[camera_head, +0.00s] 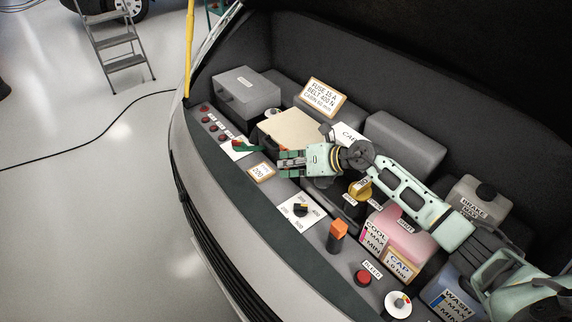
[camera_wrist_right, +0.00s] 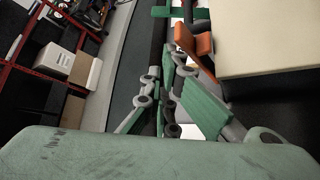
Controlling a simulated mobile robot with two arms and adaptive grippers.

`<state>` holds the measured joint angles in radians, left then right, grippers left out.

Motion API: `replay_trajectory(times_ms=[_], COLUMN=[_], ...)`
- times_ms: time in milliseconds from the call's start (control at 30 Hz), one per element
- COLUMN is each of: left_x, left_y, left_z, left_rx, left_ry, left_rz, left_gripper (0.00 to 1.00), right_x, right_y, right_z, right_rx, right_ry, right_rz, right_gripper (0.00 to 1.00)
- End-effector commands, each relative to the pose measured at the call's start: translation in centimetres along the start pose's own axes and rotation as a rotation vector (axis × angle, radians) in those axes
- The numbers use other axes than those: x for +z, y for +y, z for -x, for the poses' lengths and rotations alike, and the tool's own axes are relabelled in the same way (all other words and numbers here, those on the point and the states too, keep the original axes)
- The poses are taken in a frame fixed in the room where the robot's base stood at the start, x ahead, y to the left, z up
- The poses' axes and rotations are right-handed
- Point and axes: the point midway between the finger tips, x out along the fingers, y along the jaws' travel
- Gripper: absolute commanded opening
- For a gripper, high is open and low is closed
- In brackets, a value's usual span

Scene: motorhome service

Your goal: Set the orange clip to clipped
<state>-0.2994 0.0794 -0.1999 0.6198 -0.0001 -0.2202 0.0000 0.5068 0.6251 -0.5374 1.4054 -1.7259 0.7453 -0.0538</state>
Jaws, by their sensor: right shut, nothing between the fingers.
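The orange clip (camera_wrist_right: 194,42) shows in the right wrist view at the edge of the beige box lid (camera_wrist_right: 265,40), just beyond and to the right of my fingertips. Its flap stands out from the box side; I cannot tell if it touches the fingers. In the head view the beige box (camera_head: 293,130) sits in the bay, and the clip cannot be made out clearly. My right gripper (camera_head: 283,163) is shut and empty at the front of this box. Its fingers also show in the right wrist view (camera_wrist_right: 168,85). My left gripper is not in view.
A green and red lever (camera_head: 240,146) lies left of the gripper. A rotary dial (camera_head: 300,209), an orange-topped post (camera_head: 337,232) and a red button (camera_head: 363,277) line the front panel. A yellow cap (camera_head: 360,189) and a pink coolant tank (camera_head: 398,232) are under my right arm.

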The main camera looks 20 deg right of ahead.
Motion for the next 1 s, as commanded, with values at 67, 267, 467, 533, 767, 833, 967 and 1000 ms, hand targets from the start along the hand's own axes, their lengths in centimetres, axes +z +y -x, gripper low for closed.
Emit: replay_trajectory(times_ms=[67,267,467,533,767,833,967,1000], left_x=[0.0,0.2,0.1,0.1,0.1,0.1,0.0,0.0], left_y=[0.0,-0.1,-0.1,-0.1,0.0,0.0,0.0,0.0], left_z=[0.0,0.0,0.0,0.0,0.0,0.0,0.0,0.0], left_rx=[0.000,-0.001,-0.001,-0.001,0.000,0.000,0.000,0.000], left_ry=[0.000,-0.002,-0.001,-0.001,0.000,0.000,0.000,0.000], left_rz=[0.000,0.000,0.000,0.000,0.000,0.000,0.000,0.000], left_gripper=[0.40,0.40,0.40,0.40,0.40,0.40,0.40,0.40], right_x=[0.0,-0.1,-0.1,-0.1,-0.1,-0.1,-0.1,-0.1], right_y=[0.0,-0.1,-0.3,-0.2,-0.2,-0.1,-0.1,0.0], right_z=[0.0,0.8,4.4,6.0,10.2,11.0,11.8,11.9], right_rx=[0.000,-0.001,-0.005,-0.004,-0.003,-0.002,-0.001,-0.001], right_ry=[0.000,0.000,0.001,0.002,0.002,0.001,0.001,0.001], right_rz=[0.000,0.000,0.002,0.003,0.000,0.000,0.001,0.001], right_gripper=[0.00,0.00,0.00,0.00,0.00,0.00,0.00,0.00])
